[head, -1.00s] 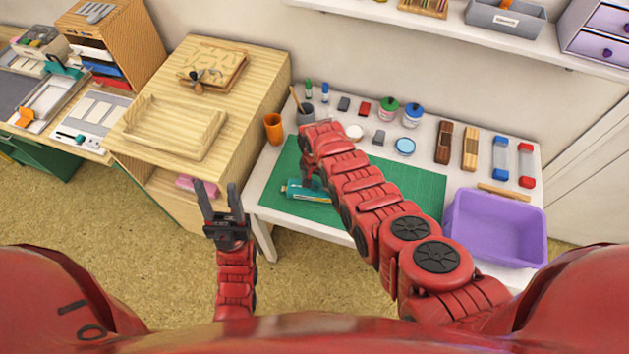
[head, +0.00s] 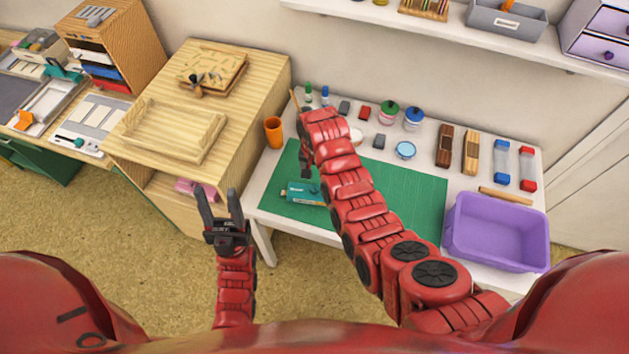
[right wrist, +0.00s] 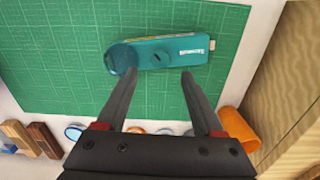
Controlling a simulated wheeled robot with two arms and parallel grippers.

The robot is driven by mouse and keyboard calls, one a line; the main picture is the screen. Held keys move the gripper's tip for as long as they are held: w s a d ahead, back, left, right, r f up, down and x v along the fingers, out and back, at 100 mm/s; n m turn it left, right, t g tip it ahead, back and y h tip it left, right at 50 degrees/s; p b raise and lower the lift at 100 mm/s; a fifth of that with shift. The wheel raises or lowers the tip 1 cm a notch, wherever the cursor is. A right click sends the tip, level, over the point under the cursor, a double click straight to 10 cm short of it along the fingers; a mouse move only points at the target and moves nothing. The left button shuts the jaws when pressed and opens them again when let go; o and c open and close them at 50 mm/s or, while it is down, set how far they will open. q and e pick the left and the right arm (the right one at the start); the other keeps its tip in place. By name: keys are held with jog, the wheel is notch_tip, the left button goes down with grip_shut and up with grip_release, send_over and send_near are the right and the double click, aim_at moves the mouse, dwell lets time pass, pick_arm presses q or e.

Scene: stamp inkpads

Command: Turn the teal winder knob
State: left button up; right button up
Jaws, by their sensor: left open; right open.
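The teal winder (head: 301,191) lies on the green cutting mat (head: 405,190), partly hidden by my right arm in the head view. In the right wrist view the winder (right wrist: 192,49) lies flat, with a small raised dark teal knob (right wrist: 163,58) on its upper face. My right gripper (right wrist: 157,75) is open and empty, its fingertips pointing at the winder's near edge with the knob between their lines. I cannot tell its height above the winder. My left gripper (head: 218,195) is open and empty, in front of the wooden cabinet.
An orange cup (head: 274,131) stands left of the mat. A purple bin (head: 497,230) is at the table's right. Jars, stamps and bottles line the back. A wooden tray (head: 172,128) sits on the cabinet. The mat's right part is clear.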

notch_tip(320, 180, up, 5)
jog(key=b, duration=0.2)
notch_tip(320, 180, up, 6)
jog(key=p, duration=0.6)
send_over(314, 187)
jog(key=shift+s+d, duration=0.1)
jog(key=shift+f, duration=0.15)
